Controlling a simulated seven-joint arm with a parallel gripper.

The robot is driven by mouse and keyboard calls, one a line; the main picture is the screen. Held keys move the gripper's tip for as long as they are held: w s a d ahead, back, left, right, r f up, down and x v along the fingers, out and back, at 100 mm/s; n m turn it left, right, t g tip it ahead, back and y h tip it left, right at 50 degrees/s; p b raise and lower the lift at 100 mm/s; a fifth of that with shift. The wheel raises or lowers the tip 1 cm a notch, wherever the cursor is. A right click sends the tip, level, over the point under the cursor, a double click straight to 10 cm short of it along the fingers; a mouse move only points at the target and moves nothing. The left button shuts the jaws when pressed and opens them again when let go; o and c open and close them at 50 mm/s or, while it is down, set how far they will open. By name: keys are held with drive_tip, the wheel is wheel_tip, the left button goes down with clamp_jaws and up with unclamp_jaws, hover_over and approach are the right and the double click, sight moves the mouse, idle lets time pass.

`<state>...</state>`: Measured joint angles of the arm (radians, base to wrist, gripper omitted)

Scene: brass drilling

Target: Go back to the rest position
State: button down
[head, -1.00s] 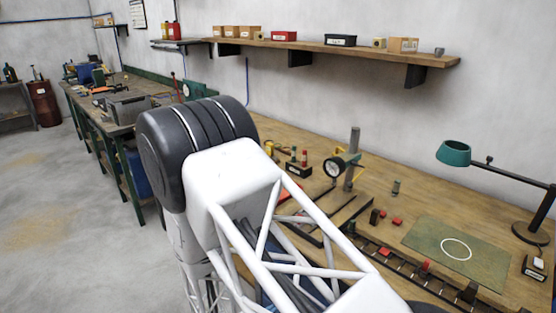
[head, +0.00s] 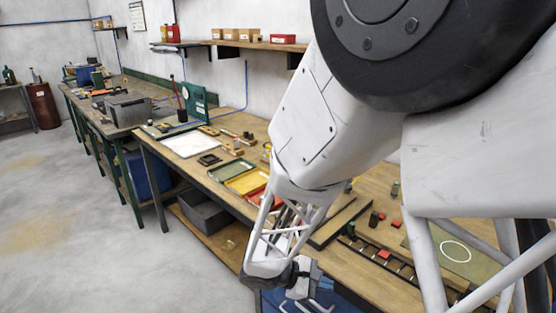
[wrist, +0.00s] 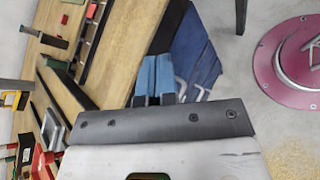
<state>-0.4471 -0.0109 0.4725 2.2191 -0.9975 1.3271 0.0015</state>
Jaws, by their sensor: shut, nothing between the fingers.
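My gripper (head: 304,281) hangs low at the front edge of the workbench (head: 375,290) in the head view, with my white arm rising above it. In the wrist view its two blue fingers (wrist: 155,76) lie close together with nothing between them. It is over the bench front, near a blue drawer unit (wrist: 196,48) with metal handles. The gap between fingertips and drawers cannot be judged. My arm hides much of the right side of the bench in the head view.
Yellow and green trays (head: 233,170) lie on the bench, left of my arm. A green mat with a white ring (head: 454,251) and small red blocks (head: 384,254) lie to the right. A grey bin (head: 203,215) stands on the lower shelf. The floor at left (head: 90,230) is clear.

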drive_tip(key=s+d+r+m+t+y, duration=0.1)
drive_tip(key=s+d+r+m+y, duration=0.2)
drive_tip(key=s+r+m+y, duration=0.3)
drive_tip(key=s+d+r+m+t+y, duration=0.1)
drive_tip(key=s+d+r+m+y, duration=0.2)
drive_tip(key=s+r+m+y, duration=0.3)
drive_tip(key=shift+s+d+r+m+y, duration=0.35)
drive_tip(key=shift+s+r+m, duration=0.45)
drive_tip(key=shift+s+r, duration=2.85)
drive_tip(key=shift+w+r, duration=1)
drive_tip(key=shift+w, duration=0.1)
